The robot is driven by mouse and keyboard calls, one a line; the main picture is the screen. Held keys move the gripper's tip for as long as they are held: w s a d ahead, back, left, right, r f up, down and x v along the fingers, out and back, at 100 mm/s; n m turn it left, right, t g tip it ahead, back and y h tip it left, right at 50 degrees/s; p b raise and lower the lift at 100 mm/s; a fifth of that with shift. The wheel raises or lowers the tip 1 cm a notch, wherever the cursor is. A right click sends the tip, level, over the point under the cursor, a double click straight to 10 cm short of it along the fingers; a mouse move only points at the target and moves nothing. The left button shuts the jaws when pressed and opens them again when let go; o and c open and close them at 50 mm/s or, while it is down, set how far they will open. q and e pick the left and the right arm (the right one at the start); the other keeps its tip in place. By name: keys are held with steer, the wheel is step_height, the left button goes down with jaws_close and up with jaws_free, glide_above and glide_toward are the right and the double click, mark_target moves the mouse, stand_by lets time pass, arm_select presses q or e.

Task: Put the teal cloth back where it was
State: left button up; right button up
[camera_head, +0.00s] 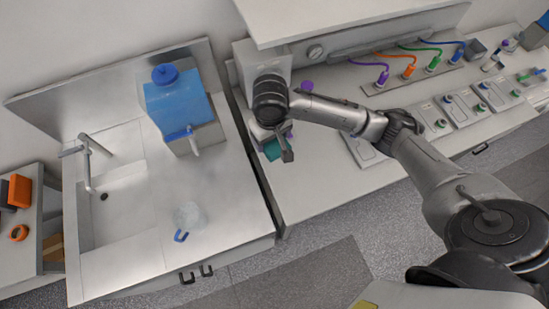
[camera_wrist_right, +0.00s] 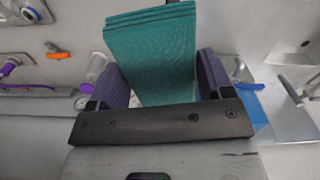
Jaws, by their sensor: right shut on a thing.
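The teal cloth (camera_wrist_right: 152,50) is a folded, layered rectangle between the two purple-padded fingers of my right gripper (camera_wrist_right: 164,76) in the right wrist view. In the head view, the cloth (camera_head: 272,149) shows as a small teal patch below my right wrist, near the left end of the white bench. My right gripper (camera_head: 275,143) is shut on it. The wrist and fingers partly hide the cloth there, and I cannot tell whether it touches the bench top. My left gripper is not in view.
A steel sink counter (camera_head: 150,235) stands to the left, with a blue water container (camera_head: 172,105) and a clear vessel (camera_head: 190,214). Coloured cables and modules (camera_head: 462,108) occupy the bench's right part. The bench front (camera_head: 310,195) is clear. A shelf (camera_head: 350,12) overhangs the back.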

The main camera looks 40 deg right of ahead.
steer(key=s+d+f+m+b, duration=0.1)
steer(key=d+f+b, duration=0.35)
steer(key=f, duration=0.65)
steer(key=s+d+f+m+b, duration=0.1)
steer(key=s+d+f+b, duration=0.3)
steer(key=f, duration=0.6)
steer(key=w+f, duration=0.2)
steer(key=w, duration=0.2)
steer(key=w+f, duration=0.2)
steer(key=w, duration=0.2)
steer(key=w+f, duration=0.2)
steer(key=w, duration=0.2)
steer(key=shift+w+d+f, duration=0.15)
steer(key=shift+f, duration=0.05)
steer(key=shift+w+f, duration=0.35)
steer(key=shift+w, duration=0.15)
step_height(320, 180, down, 4)
steer(key=shift+r, duration=0.2)
steer(key=shift+f, duration=0.15)
steer(key=shift+f, duration=0.2)
steer(key=o, duration=0.8)
